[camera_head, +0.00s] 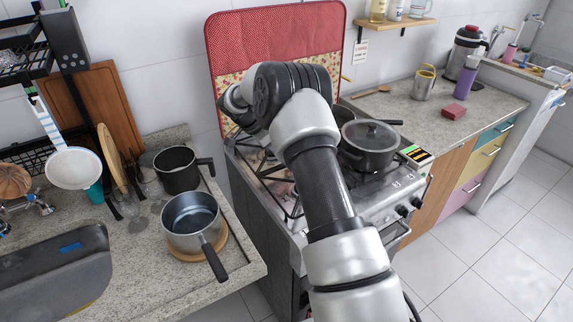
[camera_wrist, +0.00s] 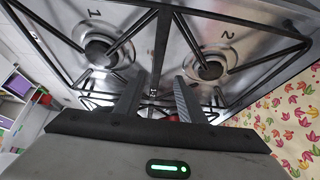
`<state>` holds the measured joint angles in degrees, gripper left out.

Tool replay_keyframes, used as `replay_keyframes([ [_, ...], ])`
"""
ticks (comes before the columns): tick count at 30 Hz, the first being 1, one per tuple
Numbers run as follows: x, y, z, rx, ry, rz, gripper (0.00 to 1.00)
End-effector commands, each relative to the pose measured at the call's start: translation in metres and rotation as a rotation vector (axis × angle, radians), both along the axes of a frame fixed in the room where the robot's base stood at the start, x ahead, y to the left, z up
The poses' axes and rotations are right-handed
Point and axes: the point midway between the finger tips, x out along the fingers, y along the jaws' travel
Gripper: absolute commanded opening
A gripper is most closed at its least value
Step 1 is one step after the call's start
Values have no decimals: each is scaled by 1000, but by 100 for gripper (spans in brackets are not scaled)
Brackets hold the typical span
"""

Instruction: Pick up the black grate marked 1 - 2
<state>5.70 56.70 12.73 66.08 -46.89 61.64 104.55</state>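The black grate (camera_wrist: 163,45) lies over the steel stove top in the wrist view, with burners marked 1 (camera_wrist: 100,48) and 2 (camera_wrist: 208,66) beneath it. My gripper (camera_wrist: 157,82) is open above the grate. Its two fingers stand apart, with the grate's middle bar showing between them in the picture. I cannot tell whether the fingertips reach down beside the bar. In the head view, part of the grate (camera_head: 270,180) shows at the left of the stove, and my arm hides my gripper and the rest.
A lidded dark pot (camera_head: 369,148) stands on the stove's right side. A raised red stove cover (camera_head: 275,45) stands behind. Two pots, one black (camera_head: 177,172) and one grey (camera_head: 190,222), stand on the left counter. Bare counter (camera_head: 235,262) lies near its front right corner.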

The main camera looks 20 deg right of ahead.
Motion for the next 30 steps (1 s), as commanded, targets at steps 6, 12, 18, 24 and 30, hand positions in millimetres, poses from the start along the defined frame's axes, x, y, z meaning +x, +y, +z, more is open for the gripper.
replay_keyframes([
  [6, 0, -7, -13, 1, 1, 1, 36],
  [12, -3, -23, -39, 3, 1, -1, 36],
  [18, -1, -30, -53, 2, 0, 0, 36],
  [24, -1, -30, -53, 1, -1, 0, 36],
  [30, -1, -30, -52, 1, -1, 0, 2],
])
